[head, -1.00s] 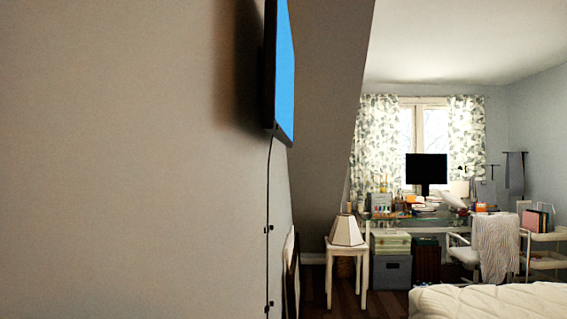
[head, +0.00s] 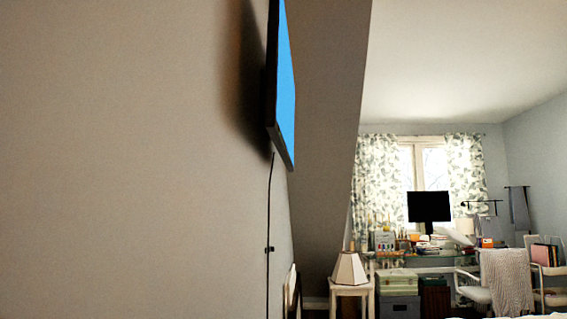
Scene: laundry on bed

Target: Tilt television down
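The television (head: 285,85) hangs on the wall at the upper middle of the head view, seen nearly edge-on. Its screen is lit plain blue, its frame is dark, and its top is cut off by the picture edge. Its lower edge stands off the wall, and a dark shadow lies on the wall to its left. A black cable (head: 269,205) runs down the wall from below it. The mount behind it is hidden. My gripper is not in view.
Bare wall (head: 120,160) fills the left. A sloped wall section (head: 325,120) lies right of the television. Farther back stand a lamp (head: 349,268) on a white stool (head: 350,291), boxes (head: 398,284), a cluttered desk with a monitor (head: 429,206), and a chair (head: 506,280).

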